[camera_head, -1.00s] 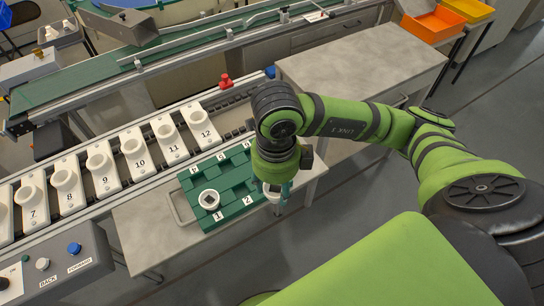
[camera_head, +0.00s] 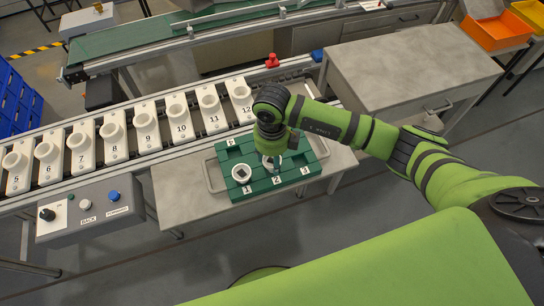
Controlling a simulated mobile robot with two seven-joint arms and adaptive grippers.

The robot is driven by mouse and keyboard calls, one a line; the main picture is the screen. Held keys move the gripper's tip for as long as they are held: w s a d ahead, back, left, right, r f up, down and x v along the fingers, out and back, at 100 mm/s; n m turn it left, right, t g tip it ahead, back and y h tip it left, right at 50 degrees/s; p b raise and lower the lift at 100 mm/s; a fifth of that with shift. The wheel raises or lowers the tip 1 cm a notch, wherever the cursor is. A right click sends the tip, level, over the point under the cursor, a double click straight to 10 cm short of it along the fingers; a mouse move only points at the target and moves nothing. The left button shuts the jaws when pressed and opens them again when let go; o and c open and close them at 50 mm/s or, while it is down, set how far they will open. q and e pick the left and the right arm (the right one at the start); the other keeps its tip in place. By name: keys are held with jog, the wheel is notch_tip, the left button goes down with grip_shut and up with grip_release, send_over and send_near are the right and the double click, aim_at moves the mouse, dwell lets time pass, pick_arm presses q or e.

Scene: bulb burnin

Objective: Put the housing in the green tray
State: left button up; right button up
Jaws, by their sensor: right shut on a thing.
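The green tray (camera_head: 312,165) lies on a grey table, with numbered places 1, 2 and 3 along its near edge. My right gripper (camera_head: 273,166) points down over the tray behind label 2. It is shut on another white housing (camera_head: 266,161), which is mostly hidden by the gripper. I cannot tell whether this housing touches the tray. My left gripper is not in view.
A conveyor with numbered white holders (camera_head: 180,120) runs behind the tray. A control box (camera_head: 90,210) with buttons stands at the left. A grey cabinet (camera_head: 410,65) is at the back right, with an orange bin (camera_head: 495,30) beyond it.

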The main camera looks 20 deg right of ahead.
jog(key=shift+f, duration=0.7)
jog(key=shift+f, duration=0.1)
jog(key=shift+f, duration=0.2)
jog(key=o, duration=0.9)
jog(key=shift+r, duration=0.1)
jog(key=shift+o, duration=0.2)
